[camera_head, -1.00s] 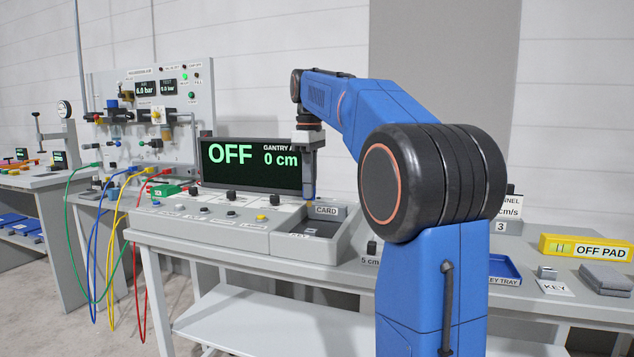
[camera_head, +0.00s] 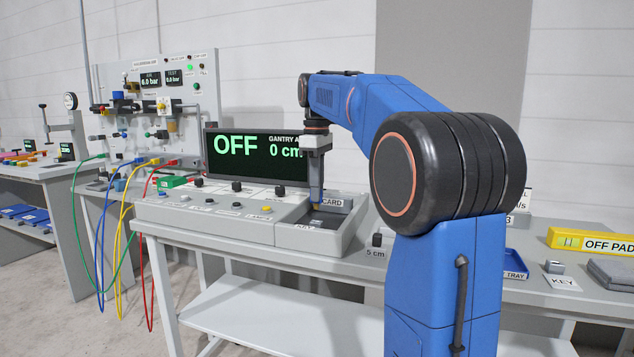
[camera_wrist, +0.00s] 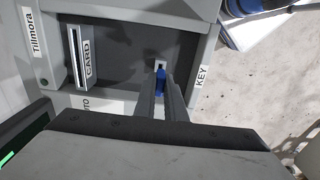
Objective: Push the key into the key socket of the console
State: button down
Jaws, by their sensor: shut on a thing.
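My gripper (camera_head: 316,198) points down into the recessed bay at the right end of the grey console (camera_head: 243,222). In the wrist view its two fingers (camera_wrist: 161,88) are shut on the blue key (camera_wrist: 160,74); only a small part of the key shows between them. Just beyond the key is a small pale spot in the dark bay floor, where the key socket appears to be, beside the KEY label (camera_wrist: 201,77). The fingers hide most of it. I cannot tell whether the key touches the socket or sits in it.
The card holder (camera_wrist: 82,57) stands upright in the same bay, left of the fingers in the wrist view. The bay's raised walls surround the fingers. The display (camera_head: 256,158) stands behind the console and reads OFF, 0 cm. A yellow OFF PAD block (camera_head: 590,242) lies at the right.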

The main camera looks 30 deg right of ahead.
aim_at(317, 206)
jog(key=shift+f, duration=1.2)
jog(key=shift+f, duration=1.5)
dwell(0.7)
jog(key=c, duration=1.7)
grip_release()
jog(key=shift+c, duration=0.2)
jog(key=shift+r, duration=0.1)
notch_tip(317, 206, up, 17)
jog(key=shift+r, duration=0.1)
jog(key=shift+s, duration=0.1)
